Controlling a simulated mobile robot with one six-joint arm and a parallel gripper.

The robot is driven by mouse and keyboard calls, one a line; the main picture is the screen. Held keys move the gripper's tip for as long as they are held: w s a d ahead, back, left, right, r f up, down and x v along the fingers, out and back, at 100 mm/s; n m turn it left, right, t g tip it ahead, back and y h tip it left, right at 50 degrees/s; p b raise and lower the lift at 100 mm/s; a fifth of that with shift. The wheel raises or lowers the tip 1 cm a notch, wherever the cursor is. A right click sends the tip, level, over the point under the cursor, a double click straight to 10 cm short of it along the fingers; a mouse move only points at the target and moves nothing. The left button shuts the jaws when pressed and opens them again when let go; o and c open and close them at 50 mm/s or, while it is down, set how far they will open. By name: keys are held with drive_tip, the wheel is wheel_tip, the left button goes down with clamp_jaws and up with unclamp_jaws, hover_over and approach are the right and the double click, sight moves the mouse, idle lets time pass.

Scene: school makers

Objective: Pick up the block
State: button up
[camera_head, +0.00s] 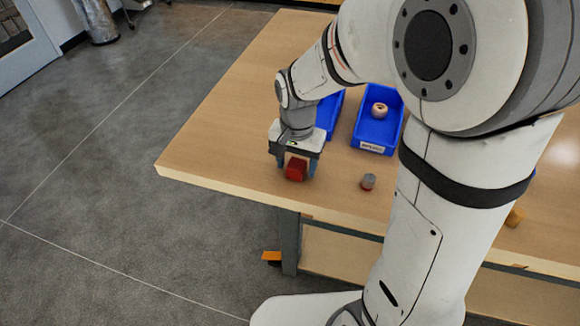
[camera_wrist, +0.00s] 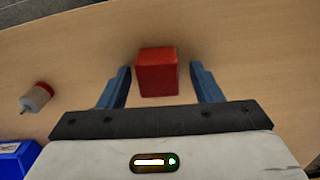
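A red block (camera_head: 296,169) sits on the wooden table (camera_head: 225,150) near its front left corner. In the wrist view the red block (camera_wrist: 157,72) lies between and slightly beyond the two blue fingers. My gripper (camera_head: 296,172) is just at the block, pointing down. In the wrist view my gripper (camera_wrist: 161,82) is open, with a gap between each finger and the block. The block's back side is hidden in the head view.
A small grey and red bottle (camera_head: 368,182) is on the table to the right of the block. Blue bins (camera_head: 365,127) stand behind, one holding a round pinkish item (camera_head: 379,110). The table's front edge is close to the block. Bare table lies to the left.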

drive_tip(key=c, duration=1)
drive_tip(key=shift+o, duration=0.2)
drive_tip(key=shift+r, duration=0.1)
